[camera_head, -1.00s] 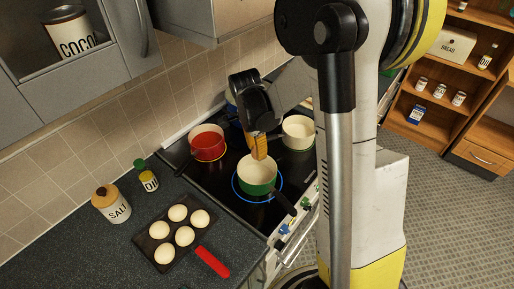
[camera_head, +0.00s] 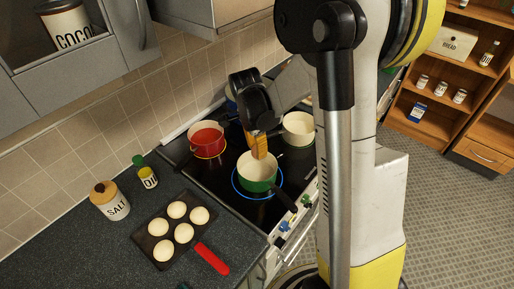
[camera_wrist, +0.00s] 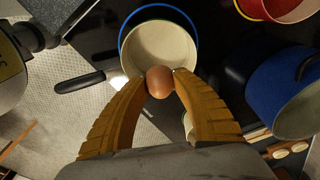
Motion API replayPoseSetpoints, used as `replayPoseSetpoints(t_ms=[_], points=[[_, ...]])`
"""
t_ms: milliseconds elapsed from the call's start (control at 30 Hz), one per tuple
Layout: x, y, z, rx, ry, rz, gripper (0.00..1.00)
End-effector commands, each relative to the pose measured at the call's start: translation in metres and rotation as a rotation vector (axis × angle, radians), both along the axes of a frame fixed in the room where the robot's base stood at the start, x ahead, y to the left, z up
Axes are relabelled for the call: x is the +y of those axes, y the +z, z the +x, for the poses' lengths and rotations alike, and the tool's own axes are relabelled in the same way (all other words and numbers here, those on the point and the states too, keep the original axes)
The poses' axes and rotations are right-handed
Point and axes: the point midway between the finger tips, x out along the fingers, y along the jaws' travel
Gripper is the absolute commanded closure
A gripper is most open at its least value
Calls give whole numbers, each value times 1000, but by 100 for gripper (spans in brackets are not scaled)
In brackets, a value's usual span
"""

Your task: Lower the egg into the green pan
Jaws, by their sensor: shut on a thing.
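The green pan (camera_head: 258,184) stands on the stove inside a glowing blue ring, its dark handle pointing to the lower right. In the wrist view its cream inside (camera_wrist: 158,48) shows just beyond my fingertips. My gripper (camera_head: 260,154) is over the pan's back edge in the head view. In the wrist view my yellow fingers are shut on a brown egg (camera_wrist: 160,82). The egg overlaps the near rim of the pan in that view, and its exact height above the pan cannot be told. In the head view the fingers hide the egg.
A red pot (camera_head: 208,143) stands left of the pan and a cream-lined pot (camera_head: 298,127) to the right. A blue pot (camera_wrist: 288,92) shows in the wrist view.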

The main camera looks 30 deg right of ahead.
Motion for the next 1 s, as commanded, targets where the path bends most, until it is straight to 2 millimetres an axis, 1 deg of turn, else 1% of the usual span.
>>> replayPoseSetpoints(t_ms=[33,1000], points=[[0,-5,0,0,0,0,78],[0,-58,0,0,0,0,78]])
